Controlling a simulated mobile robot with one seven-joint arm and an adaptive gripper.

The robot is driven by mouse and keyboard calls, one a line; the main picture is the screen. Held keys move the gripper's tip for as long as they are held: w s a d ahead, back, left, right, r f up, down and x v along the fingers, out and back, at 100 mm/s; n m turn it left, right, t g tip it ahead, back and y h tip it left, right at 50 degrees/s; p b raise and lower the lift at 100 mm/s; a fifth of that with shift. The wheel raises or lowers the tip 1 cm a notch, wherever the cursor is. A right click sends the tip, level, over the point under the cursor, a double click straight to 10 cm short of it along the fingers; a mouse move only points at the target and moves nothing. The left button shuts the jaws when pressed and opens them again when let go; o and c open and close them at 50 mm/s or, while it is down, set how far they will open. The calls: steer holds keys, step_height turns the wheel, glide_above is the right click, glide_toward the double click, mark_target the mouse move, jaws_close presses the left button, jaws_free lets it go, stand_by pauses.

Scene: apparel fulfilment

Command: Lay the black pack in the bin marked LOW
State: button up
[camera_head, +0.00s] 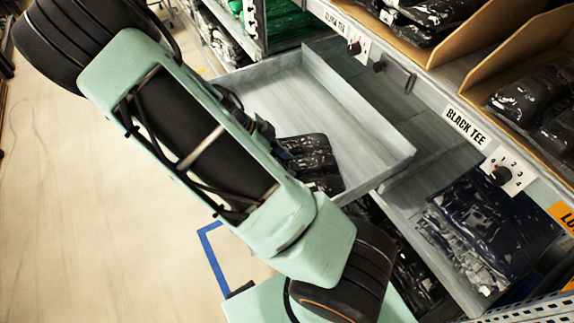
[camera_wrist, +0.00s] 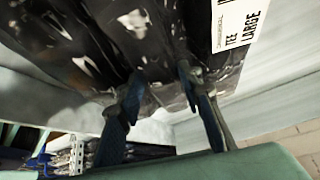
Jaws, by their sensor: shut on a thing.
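The black pack (camera_wrist: 90,45) is a glossy plastic-wrapped bundle with a white label reading TEE LARGE, filling the top of the wrist view. My gripper (camera_wrist: 165,92) has its two dark fingers on the pack's edge. In the head view, a black pack (camera_head: 314,162), apparently the held one, shows beside my arm, by the near corner of a pulled-out grey tray. An orange label (camera_head: 563,216) beginning "LO" is cut off at the right edge. Which bin it marks cannot be told.
The pulled-out grey tray (camera_head: 383,132) looks empty. A lower bin with dark blue packs (camera_head: 490,235) lies at the right, below a BLACK TEE label (camera_head: 465,126) and a dial (camera_head: 503,174). Other black packs fill the upper shelves. The floor at left is clear.

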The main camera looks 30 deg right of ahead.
steer(key=r, duration=0.3)
steer(key=r+p, duration=0.1)
steer(key=r, duration=0.2)
steer(key=r+p, duration=0.1)
steer(key=r, duration=0.2)
steer(key=shift+s, duration=0.25)
jaws_close()
step_height(320, 180, up, 15)
steer(key=p, duration=1.1)
steer(key=w+a+r+n+t+y+b, duration=0.1)
steer(key=w+a+n+t+y+b, duration=0.1)
steer(key=w+a+n+t+b, duration=0.45)
steer(key=w+a+r+n+t+y+b, duration=0.15)
steer(key=w+a+n+b, duration=0.25)
steer(key=w+n, duration=0.55)
step_height(320, 180, up, 22)
steer(key=s+n+p, duration=0.2)
steer(key=n+p, duration=0.1)
steer(key=p, duration=1.9)
steer(key=s+f+n+y, duration=0.1)
steer(key=s+f, duration=0.2)
steer(key=f, duration=0.4)
steer(key=s+f+n+y, duration=0.1)
steer(key=s+f+n, duration=0.1)
steer(key=s+f, duration=0.2)
step_height(320, 180, down, 3)
steer(key=shift+f+t+y, duration=0.2)
steer(key=shift+t+y, duration=0.15)
steer(key=shift+t, duration=0.05)
